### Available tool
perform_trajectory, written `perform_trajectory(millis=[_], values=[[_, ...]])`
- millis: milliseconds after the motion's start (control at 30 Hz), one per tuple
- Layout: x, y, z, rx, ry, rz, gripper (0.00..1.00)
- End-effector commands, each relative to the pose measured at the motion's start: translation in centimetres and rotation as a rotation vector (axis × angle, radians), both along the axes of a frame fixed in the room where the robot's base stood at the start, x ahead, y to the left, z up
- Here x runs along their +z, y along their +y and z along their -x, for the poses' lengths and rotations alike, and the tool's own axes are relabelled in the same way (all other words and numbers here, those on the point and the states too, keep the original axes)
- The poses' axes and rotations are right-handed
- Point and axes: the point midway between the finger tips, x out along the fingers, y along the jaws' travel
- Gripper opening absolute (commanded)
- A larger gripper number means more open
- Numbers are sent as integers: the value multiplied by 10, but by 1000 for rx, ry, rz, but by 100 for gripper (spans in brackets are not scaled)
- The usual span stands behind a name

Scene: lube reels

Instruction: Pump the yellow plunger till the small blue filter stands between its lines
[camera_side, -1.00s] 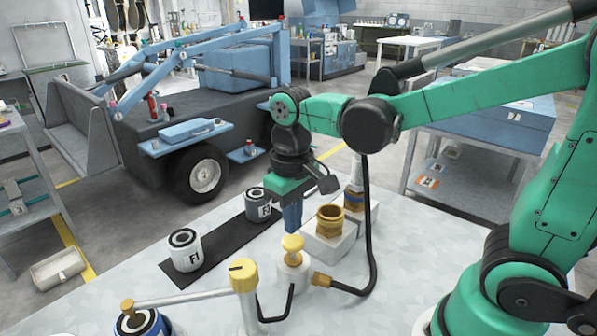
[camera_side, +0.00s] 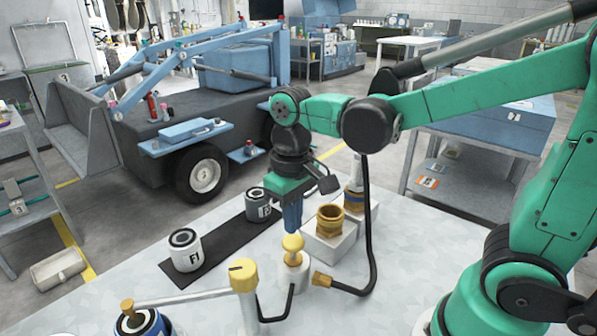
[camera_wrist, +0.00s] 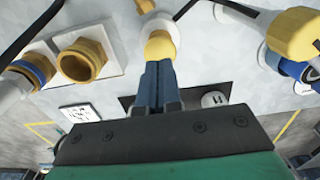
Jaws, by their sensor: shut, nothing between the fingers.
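The yellow plunger (camera_side: 292,243) has a round knob and stands upright on a white pump body (camera_side: 293,276). My gripper (camera_side: 293,229) points down with its blue fingers shut and empty, right above the knob. In the wrist view the fingertips (camera_wrist: 158,64) meet the edge of the yellow knob (camera_wrist: 160,46); I cannot tell whether they touch. A blue filter (camera_side: 152,324) is cut off by the bottom edge at the lower left, under the end of a spout arm. It also shows partly in the wrist view (camera_wrist: 292,68). Its lines and level cannot be read.
A yellow-capped post (camera_side: 243,277) carries the spout arm. A brass cup (camera_side: 330,219) sits on a white block right of the gripper. A black hose (camera_side: 371,240) hangs close by. Labelled filters (camera_side: 184,251) (camera_side: 258,205) stand on a black mat (camera_side: 222,249).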

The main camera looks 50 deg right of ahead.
Motion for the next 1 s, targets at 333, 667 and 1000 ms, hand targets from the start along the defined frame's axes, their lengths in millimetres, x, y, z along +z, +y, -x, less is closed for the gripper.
perform_trajectory(millis=[333,667,1000], values=[[-1,0,0,0,0,0,0],[-14,0,0,0,0,0,0],[-27,0,0,0,0,0,0]])
